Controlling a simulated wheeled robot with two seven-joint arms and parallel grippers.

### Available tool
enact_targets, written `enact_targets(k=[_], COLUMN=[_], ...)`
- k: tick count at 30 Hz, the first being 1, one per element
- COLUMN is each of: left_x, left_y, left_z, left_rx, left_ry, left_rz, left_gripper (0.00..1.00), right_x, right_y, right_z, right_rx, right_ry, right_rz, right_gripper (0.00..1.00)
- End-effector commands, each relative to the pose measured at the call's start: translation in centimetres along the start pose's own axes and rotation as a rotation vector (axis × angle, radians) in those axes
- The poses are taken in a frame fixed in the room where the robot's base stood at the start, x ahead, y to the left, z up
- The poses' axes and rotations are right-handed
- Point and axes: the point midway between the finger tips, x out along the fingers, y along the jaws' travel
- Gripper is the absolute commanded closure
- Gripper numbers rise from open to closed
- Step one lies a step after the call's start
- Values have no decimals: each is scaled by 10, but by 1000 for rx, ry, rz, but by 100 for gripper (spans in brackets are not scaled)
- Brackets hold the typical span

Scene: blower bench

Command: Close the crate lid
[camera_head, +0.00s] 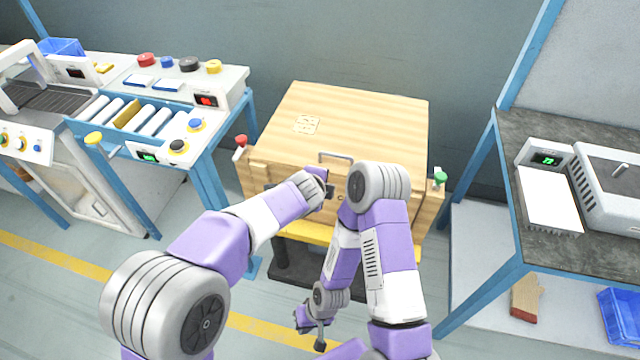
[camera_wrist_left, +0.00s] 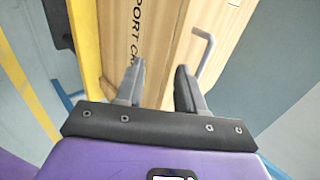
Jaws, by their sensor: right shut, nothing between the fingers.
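The wooden crate (camera_head: 262,184) stands in the middle on a yellow-edged stand. Its light wooden lid (camera_head: 375,125) lies over the top, with a metal handle (camera_head: 335,156) near the front edge. I cannot tell whether it is fully seated. My left gripper (camera_head: 328,188) is at the crate's front, below the handle and partly hidden by my arms. In the left wrist view its fingers (camera_wrist_left: 158,85) are apart with nothing between them, facing the printed crate front (camera_wrist_left: 145,35); the handle (camera_wrist_left: 204,55) is to their right. My right gripper (camera_head: 312,334) hangs low in front of the stand, shut and empty.
A red-knobbed part (camera_head: 240,145) and a green-knobbed part (camera_head: 438,180) sit at the crate's front corners. A blue-framed roller bench (camera_head: 160,120) stands left. A dark-topped bench (camera_head: 560,240) with machines stands right. The yellow stand edge (camera_head: 305,232) lies below the crate.

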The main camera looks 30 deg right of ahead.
Motion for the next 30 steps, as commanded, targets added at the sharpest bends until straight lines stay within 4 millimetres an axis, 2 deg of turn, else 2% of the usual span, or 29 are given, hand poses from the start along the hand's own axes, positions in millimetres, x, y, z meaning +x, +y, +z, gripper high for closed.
enact_targets(k=[10,13,24,30], left_x=[0,-6,-64,-76], left_y=[0,-1,-2,0], left_z=[0,0,0,0], left_rx=[0,0,0,-1], left_ry=[0,0,1,0], left_rz=[0,-1,-1,0], left_gripper=[62,62,62,62], right_x=[0,-1,-13,-14], right_y=[0,0,-5,-5], right_z=[0,0,1,1], right_rx=[0,0,0,0], right_ry=[0,0,0,0], right_rz=[0,0,0,0], right_gripper=[100,100,100,100])
